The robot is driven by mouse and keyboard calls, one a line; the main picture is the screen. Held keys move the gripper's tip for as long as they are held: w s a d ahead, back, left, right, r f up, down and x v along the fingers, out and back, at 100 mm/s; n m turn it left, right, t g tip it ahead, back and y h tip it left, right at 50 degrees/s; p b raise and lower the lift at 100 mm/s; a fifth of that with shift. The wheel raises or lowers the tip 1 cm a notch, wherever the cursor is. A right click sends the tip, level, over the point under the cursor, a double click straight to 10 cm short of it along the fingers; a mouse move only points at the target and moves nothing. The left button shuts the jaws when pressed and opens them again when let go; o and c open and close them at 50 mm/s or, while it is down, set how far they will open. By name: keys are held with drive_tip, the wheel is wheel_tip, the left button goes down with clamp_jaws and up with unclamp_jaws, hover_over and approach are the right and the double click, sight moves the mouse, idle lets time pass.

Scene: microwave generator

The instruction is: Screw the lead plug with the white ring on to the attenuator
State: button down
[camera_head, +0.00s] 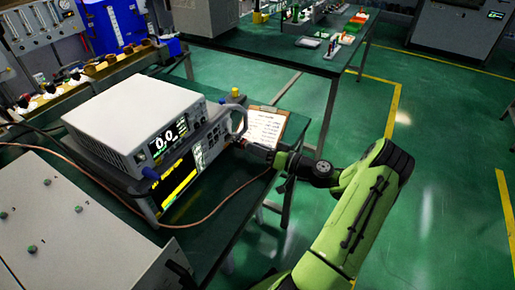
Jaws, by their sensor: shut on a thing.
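My gripper (246,145) is at the right front corner of the white microwave generator (140,115), which stands on the dark green bench (218,215). It is shut on the lead plug, which is too small and too covered to make out; its white ring cannot be told. A copper-coloured lead (215,209) runs from the left, past the front of the generator, up to my gripper. The attenuator cannot be made out at this size. I cannot tell whether the plug touches it.
A clipboard with paper (267,126) lies just behind my gripper. A grey handle (238,118) stands out at the generator's right front. A grey cabinet (80,235) fills the lower left. The green floor (440,160) on the right is clear.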

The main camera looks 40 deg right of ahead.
drive_tip(key=c, duration=0.9)
unclamp_jaws()
drive_tip(key=p+v, duration=0.2)
drive_tip(key=v, duration=1.3)
drive_tip(key=shift+s+d, duration=0.1)
drive_tip(key=shift+s, duration=0.3)
